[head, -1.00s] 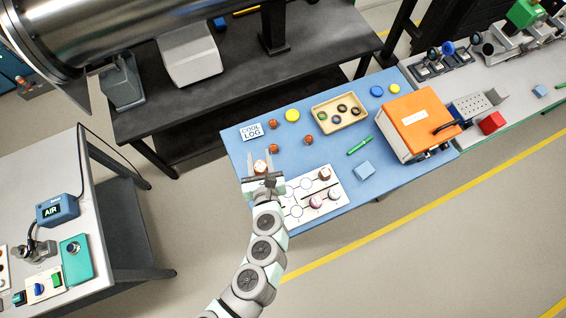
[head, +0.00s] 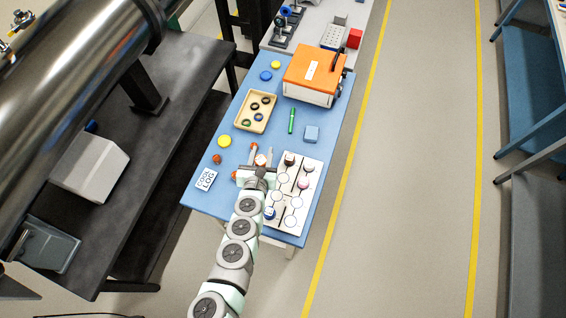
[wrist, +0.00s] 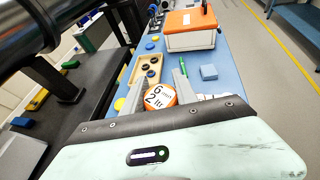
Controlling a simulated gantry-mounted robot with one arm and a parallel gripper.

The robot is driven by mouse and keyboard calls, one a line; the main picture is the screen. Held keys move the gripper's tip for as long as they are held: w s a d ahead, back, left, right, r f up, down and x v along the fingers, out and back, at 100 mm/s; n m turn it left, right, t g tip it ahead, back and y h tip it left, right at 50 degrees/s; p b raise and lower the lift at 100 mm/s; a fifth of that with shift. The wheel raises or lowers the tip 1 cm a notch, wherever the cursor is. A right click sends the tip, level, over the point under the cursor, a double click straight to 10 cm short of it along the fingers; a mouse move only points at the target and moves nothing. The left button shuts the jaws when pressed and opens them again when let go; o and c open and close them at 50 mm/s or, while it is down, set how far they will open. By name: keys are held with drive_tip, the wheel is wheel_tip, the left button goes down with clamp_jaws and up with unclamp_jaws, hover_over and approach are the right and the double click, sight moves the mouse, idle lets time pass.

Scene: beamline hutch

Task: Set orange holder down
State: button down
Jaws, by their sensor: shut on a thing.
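My gripper (head: 262,156) is over the blue table, left of the white board's far part. It is shut on an orange holder with a white labelled top (head: 261,161). In the wrist view the orange holder (wrist: 160,96) sits between the two fingers, its white face with black print towards the camera. I cannot tell whether its underside touches the table. The white board (head: 292,204) has printed circles; several round pieces stand on it, and some circles are bare. Other small orange pieces (head: 216,159) stand on the table to the left.
A tan tray (head: 243,124) with dark rings lies beyond the gripper. A green pen (head: 292,120), a light blue block (head: 312,133) and an orange-lidded box (head: 315,68) are beyond the board. A yellow disc (head: 224,141) and a COOL LOG card (head: 206,179) lie left.

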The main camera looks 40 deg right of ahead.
drive_tip(key=s+d+m+g+h, duration=0.2)
drive_tip(key=s+d+m+g, duration=0.1)
drive_tip(key=d, duration=0.5)
drive_tip(key=b, duration=1.4)
hover_over(288, 164)
drive_tip(key=s+a, duration=0.1)
drive_tip(key=a, duration=0.2)
drive_tip(key=f, duration=1.4)
drive_tip(key=shift+s+d+f, duration=0.1)
drive_tip(key=shift+s+d, duration=0.05)
drive_tip(key=shift+d, duration=0.1)
drive_tip(key=shift+f+b, duration=0.45)
drive_tip(key=shift+f, duration=2.25)
drive_tip(key=shift+f+b, duration=0.2)
drive_tip(key=shift+b, duration=0.15)
drive_tip(key=c, duration=1)
unclamp_jaws()
drive_tip(key=shift+r, duration=0.1)
drive_tip(key=shift+o, duration=0.2)
drive_tip(key=shift+r, duration=0.1)
